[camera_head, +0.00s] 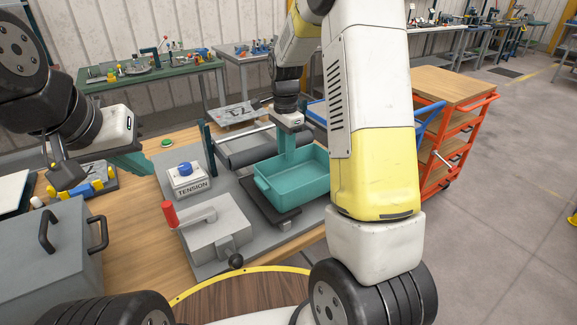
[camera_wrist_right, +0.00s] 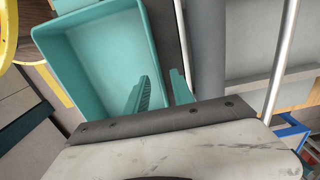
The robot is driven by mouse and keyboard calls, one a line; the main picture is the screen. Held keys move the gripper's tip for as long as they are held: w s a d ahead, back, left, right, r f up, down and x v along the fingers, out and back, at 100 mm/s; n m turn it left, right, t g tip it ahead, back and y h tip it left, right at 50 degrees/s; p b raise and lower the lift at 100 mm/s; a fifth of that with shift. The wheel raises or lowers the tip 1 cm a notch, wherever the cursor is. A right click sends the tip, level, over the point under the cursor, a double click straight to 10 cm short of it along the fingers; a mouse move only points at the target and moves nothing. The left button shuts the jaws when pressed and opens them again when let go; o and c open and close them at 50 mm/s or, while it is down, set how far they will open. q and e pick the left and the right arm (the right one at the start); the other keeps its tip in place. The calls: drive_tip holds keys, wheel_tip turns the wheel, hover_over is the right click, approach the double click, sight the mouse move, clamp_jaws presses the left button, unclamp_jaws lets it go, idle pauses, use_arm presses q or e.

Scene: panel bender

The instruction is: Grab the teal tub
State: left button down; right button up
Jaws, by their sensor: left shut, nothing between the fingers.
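The teal tub (camera_head: 287,184) sits upright on a dark plate on the bench in the head view, and looks empty. It fills the upper left of the right wrist view (camera_wrist_right: 100,55). My right gripper (camera_head: 294,152) points down at the tub's far wall. In the right wrist view its teal fingers (camera_wrist_right: 160,82) are apart, one inside the tub and one outside, with the wall between them. A gap seems to show, so they look open around the wall, not closed on it. My left gripper (camera_head: 148,166) is shut and empty, left of the tension box.
A tension box (camera_head: 188,181) with a blue button and a grey clamp block (camera_head: 215,228) with a red handle stand left of the tub. A grey roller (camera_head: 250,147) lies behind it. An orange trolley (camera_head: 450,125) stands at the right.

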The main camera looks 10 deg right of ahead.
drive_tip(key=shift+f, duration=0.75)
clamp_jaws()
idle(0.9)
